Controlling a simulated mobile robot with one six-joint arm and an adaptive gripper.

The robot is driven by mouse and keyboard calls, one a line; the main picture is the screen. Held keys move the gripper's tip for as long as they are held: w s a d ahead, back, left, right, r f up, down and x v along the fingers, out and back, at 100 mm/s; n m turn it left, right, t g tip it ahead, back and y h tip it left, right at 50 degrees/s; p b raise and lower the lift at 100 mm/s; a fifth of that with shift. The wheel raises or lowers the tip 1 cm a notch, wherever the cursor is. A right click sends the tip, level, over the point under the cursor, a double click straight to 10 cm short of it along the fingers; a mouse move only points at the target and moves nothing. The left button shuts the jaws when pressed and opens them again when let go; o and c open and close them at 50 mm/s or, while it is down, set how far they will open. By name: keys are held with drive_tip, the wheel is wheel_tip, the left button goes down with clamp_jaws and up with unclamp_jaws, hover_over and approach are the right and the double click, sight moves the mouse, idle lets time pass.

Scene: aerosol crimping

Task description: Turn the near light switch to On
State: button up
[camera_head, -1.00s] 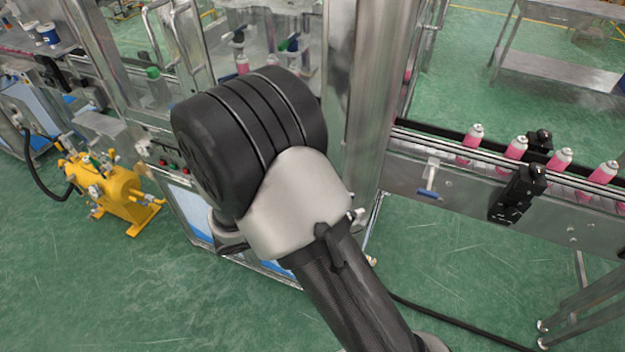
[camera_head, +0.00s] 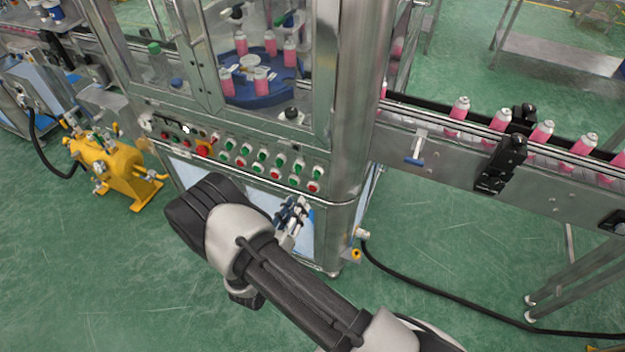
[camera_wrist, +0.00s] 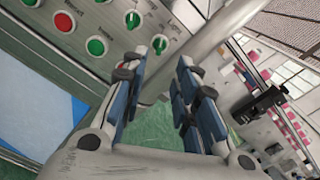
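The near light switch is probably one of the green rotary knobs on the machine's control panel (camera_head: 209,167); I cannot read the labels well enough to tell which. In the wrist view one green knob (camera_wrist: 133,20) and another green knob (camera_wrist: 160,44) show on the panel at the upper left, with light pointer marks. My gripper (camera_wrist: 170,60) is open and empty, its two blue-padded fingers apart. In the head view my gripper (camera_head: 297,207) is just below and in front of the panel's right end, apart from the knobs.
A steel corner post (camera_head: 352,90) stands right of the panel. A conveyor with pink cans (camera_head: 498,119) extends right. A yellow tank (camera_head: 105,165) stands left. Green floor in front is free.

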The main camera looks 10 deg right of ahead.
sight(314, 176)
drive_tip(key=b+x, duration=0.2)
drive_tip(key=x, duration=1)
clamp_jaws()
